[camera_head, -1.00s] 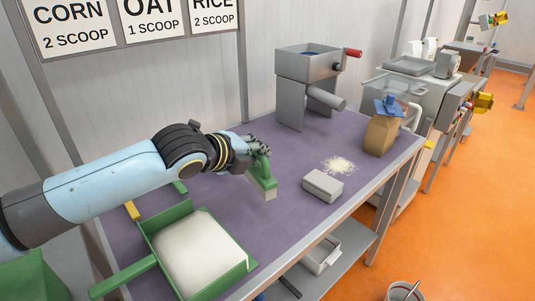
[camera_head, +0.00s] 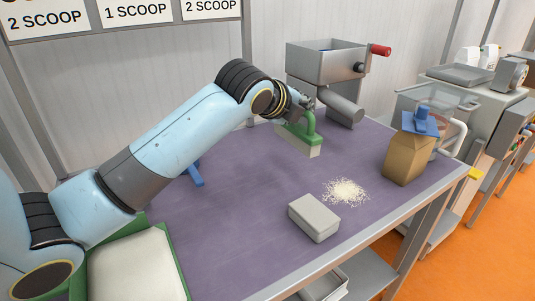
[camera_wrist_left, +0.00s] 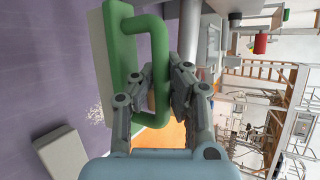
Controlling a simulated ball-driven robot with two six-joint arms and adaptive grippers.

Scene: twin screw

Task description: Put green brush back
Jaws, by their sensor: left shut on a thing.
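The green brush (camera_head: 301,136) has a green handle and a pale bristle block. It is held above the far part of the purple table (camera_head: 240,200), in front of the grey mill (camera_head: 325,68). My left gripper (camera_head: 296,108) is shut on its handle. In the left wrist view the green brush (camera_wrist_left: 122,60) fills the upper middle, and the fingers of my left gripper (camera_wrist_left: 160,85) close around the handle bar. My right gripper is not in view.
A pile of pale grain (camera_head: 345,191) and a grey box (camera_head: 314,217) lie on the table. A brown bag with a blue clip (camera_head: 408,158) stands at the right edge. A green tray of white material (camera_head: 171,265) is at front left. A blue item (camera_head: 193,172) lies behind my arm.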

